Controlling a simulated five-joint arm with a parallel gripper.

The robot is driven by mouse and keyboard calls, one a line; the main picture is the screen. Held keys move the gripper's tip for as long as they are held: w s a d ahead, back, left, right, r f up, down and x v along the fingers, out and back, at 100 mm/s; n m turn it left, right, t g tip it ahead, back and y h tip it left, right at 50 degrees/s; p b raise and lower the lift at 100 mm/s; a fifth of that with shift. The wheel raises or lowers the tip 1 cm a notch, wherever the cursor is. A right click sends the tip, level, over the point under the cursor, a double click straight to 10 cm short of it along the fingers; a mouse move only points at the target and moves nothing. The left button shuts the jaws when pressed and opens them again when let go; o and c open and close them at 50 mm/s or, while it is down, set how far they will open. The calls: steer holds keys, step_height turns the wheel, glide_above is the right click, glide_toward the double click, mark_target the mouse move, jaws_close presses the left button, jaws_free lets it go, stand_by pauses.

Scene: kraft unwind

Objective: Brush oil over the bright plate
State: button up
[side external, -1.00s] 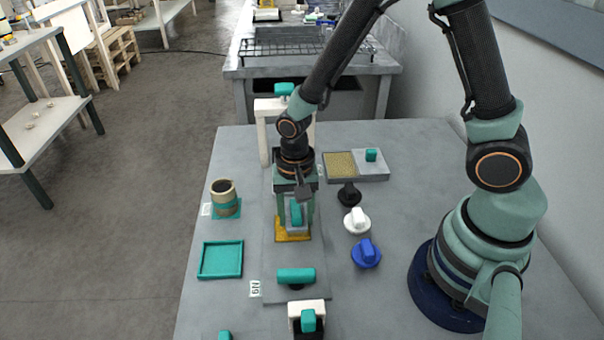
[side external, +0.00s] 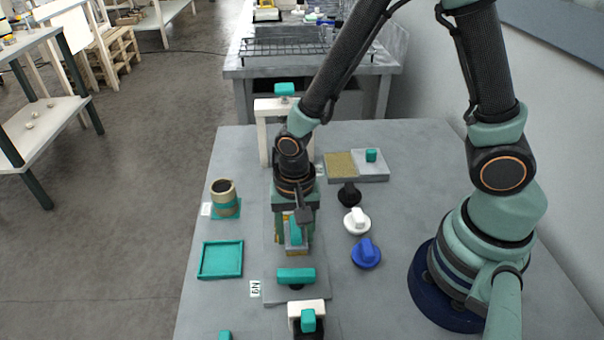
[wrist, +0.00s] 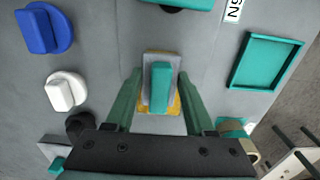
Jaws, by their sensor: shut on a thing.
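My gripper (side external: 297,228) points down over the middle of the grey strip. It is shut on a grey block with a teal handle (side external: 296,236), which also shows between the two green fingers in the wrist view (wrist: 160,85). In the side view most of the plate is hidden by the block and my gripper. Whether the block's underside touches the plate cannot be told.
A teal-topped bar (side external: 296,276) stands close in front of the block. Black, white (side external: 356,221) and blue (side external: 366,253) knobs stand to the right. A teal tray (side external: 220,260) and a round cup (side external: 224,192) are left. A two-part tray (side external: 341,163) and a white arch (side external: 263,140) are behind.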

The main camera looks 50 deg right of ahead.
steer(key=shift+d+r, duration=0.1)
steer(key=shift+w+d, duration=0.1)
steer(key=shift+w, duration=0.05)
steer(key=shift+w+d+f, duration=0.2)
steer(key=shift+w+d, duration=1.5)
steer(key=shift+d, duration=0.05)
steer(key=shift+w+d+r, duration=0.1)
steer(key=shift+w+d, duration=0.7)
steer(key=shift+d, duration=0.05)
steer(key=shift+a, duration=0.15)
steer(key=shift+s+a, duration=2.65)
steer(key=shift+s, duration=0.05)
